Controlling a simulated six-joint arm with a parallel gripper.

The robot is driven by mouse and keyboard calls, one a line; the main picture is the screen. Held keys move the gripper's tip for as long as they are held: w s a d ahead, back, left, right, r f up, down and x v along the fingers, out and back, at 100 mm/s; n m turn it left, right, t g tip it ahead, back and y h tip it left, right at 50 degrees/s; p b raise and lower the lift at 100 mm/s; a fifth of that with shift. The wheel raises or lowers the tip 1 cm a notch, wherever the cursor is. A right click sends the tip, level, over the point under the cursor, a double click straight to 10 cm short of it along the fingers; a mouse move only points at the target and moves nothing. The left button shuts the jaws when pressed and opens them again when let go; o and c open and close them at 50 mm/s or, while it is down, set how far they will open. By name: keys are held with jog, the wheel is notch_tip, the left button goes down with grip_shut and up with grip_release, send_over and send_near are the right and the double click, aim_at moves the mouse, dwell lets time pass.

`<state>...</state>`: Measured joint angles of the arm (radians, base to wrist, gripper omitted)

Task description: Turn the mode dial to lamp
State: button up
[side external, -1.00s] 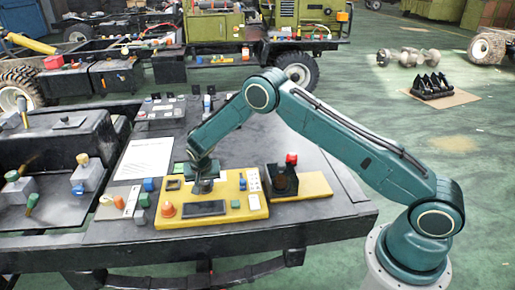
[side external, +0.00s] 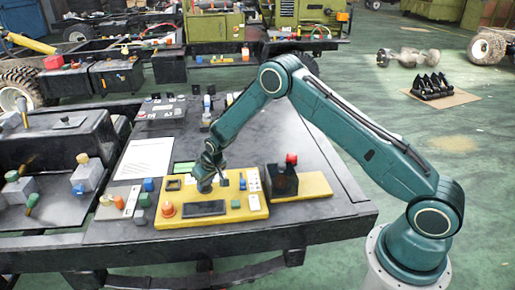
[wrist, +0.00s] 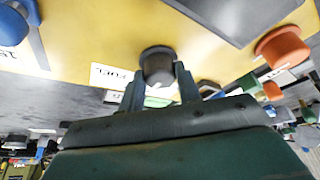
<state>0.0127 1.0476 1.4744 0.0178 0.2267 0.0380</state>
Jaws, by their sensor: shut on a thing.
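A dark round knob (wrist: 157,65) stands on the yellow panel (wrist: 130,20) in the wrist view. My gripper (wrist: 160,75) is shut on it, one finger on each side. I cannot read its pointer or setting. A white label (wrist: 112,76) beside it seems to read "FUEL" upside down; another label behind it is partly hidden by a finger. In the side view my gripper (side external: 205,184) is tilted at the middle of the yellow panel (side external: 225,217), and the knob is too small to make out there.
An orange button (wrist: 282,47) and a blue knob (wrist: 12,25) are on the panel. A dark display (side external: 205,208) lies in front of my gripper. A dark box with a red knob (side external: 291,158) stands to the right. A white sheet (side external: 144,158) lies on the dark table at left.

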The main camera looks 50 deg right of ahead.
jog(key=shift+n, duration=0.3)
jog(key=o, duration=1)
jog(key=shift+c, duration=0.2)
jog(key=shift+r, duration=0.15)
jog(key=v, duration=1.3)
jog(key=shift+d+r, duration=0.15)
jog(key=shift+r, duration=0.05)
jog(key=shift+s+r, duration=0.15)
